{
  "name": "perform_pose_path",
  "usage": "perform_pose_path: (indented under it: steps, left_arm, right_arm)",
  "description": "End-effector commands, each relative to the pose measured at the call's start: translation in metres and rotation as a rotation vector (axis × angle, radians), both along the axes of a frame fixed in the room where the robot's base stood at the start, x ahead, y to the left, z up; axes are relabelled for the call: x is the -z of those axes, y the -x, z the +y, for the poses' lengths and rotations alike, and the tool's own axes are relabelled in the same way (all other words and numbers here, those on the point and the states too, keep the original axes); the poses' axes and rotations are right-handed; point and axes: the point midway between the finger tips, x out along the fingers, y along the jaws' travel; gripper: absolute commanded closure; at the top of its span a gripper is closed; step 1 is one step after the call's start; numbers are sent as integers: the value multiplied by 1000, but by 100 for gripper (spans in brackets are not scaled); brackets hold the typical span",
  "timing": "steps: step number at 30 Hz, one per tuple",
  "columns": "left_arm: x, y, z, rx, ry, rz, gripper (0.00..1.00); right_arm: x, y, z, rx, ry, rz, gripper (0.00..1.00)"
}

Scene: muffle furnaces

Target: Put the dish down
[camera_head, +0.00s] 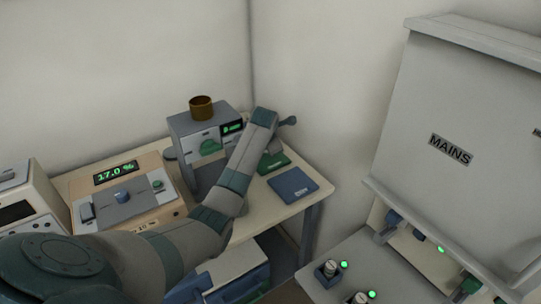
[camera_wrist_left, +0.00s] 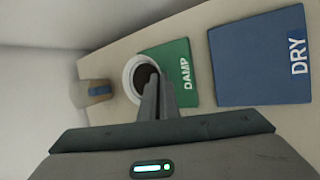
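In the left wrist view a small white round dish (camera_wrist_left: 129,73) with dark contents is at the end of my left gripper (camera_wrist_left: 157,88). The two fingers are close together at the dish's near right rim and appear shut on it. The dish overlaps the left edge of the green mat marked DAMP (camera_wrist_left: 181,60); I cannot tell whether it touches the mat. The blue mat marked DRY (camera_wrist_left: 262,60) is to the right. In the head view the green mat (camera_head: 277,160) and blue mat (camera_head: 293,185) lie on the table; my left arm hides the dish and fingertips.
A grey box device (camera_head: 184,126) carrying a brown cup (camera_head: 201,108) stands left of my forearm. A beige instrument reading 17.0 % (camera_head: 117,190) is further left. A grey MAINS cabinet (camera_head: 450,150) is at the right. A banded cylindrical thing (camera_wrist_left: 92,93) is left of the dish.

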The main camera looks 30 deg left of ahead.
Motion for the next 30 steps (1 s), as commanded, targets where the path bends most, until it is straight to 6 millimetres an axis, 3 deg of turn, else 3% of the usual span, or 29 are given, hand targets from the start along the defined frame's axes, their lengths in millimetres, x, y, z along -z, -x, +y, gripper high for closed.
perform_pose_path:
  steps: [8,18,28,30]
  left_arm:
    - [3,0,0,0,-1,1,100]
    - [37,1,0,0,-3,2,100]
    - [40,0,0,0,-1,-1,100]
    - [40,1,0,0,-2,1,84]
  right_arm:
    - [-2,0,1,0,-1,-1,69]
    - [-13,-1,1,0,-1,-2,69]
    - [-13,-1,1,-1,-1,-2,69]
    - [-13,-1,1,-1,-1,-2,69]
